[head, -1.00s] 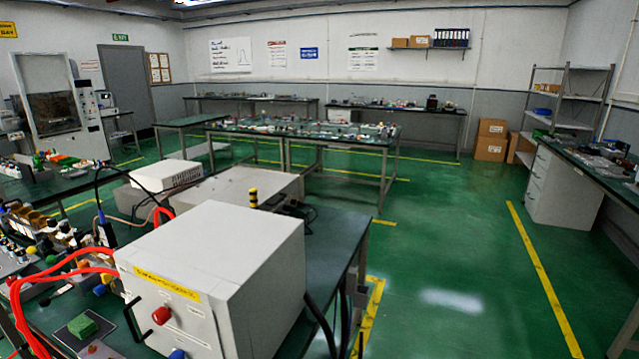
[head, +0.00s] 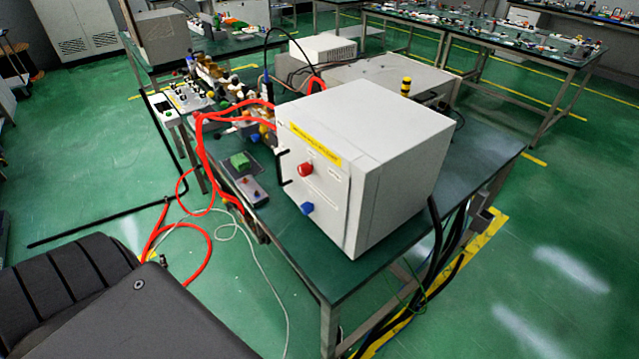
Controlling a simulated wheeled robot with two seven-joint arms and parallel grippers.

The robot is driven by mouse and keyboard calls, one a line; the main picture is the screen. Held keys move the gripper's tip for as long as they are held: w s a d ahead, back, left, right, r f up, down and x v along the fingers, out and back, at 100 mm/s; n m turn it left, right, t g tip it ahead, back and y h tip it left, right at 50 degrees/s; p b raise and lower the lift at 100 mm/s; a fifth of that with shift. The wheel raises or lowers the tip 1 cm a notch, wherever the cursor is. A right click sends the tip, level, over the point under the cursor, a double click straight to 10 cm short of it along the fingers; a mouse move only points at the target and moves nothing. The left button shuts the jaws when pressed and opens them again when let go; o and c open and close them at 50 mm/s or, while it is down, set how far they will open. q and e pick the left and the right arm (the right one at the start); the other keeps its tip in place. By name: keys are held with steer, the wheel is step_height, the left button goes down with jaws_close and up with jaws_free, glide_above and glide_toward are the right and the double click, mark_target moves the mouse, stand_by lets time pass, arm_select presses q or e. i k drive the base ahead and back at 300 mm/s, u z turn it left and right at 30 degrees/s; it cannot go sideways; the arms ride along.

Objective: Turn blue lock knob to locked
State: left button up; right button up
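The blue lock knob (head: 307,208) sits low on the front panel of a light grey box-shaped generator (head: 385,165). A larger red knob (head: 305,169) is above it on the same panel, under a yellow label strip. A black handle (head: 282,168) is on the panel's left edge. The blue knob is too small to tell which way it is turned. Neither gripper shows in the head view. Nothing touches the knob.
The generator stands on a green-topped bench (head: 480,165) with a clear front strip. Red hoses (head: 200,150) run from its left side and hang to the floor. A small box with a green block (head: 240,161) lies left of it. Black cables (head: 437,245) hang at the right.

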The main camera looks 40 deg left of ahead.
mark_target(306, 209)
steer(key=u, duration=1.3)
steer(key=k, duration=0.5)
steer(key=z, duration=0.8)
steer(key=i, duration=1)
steer(key=u, duration=0.3)
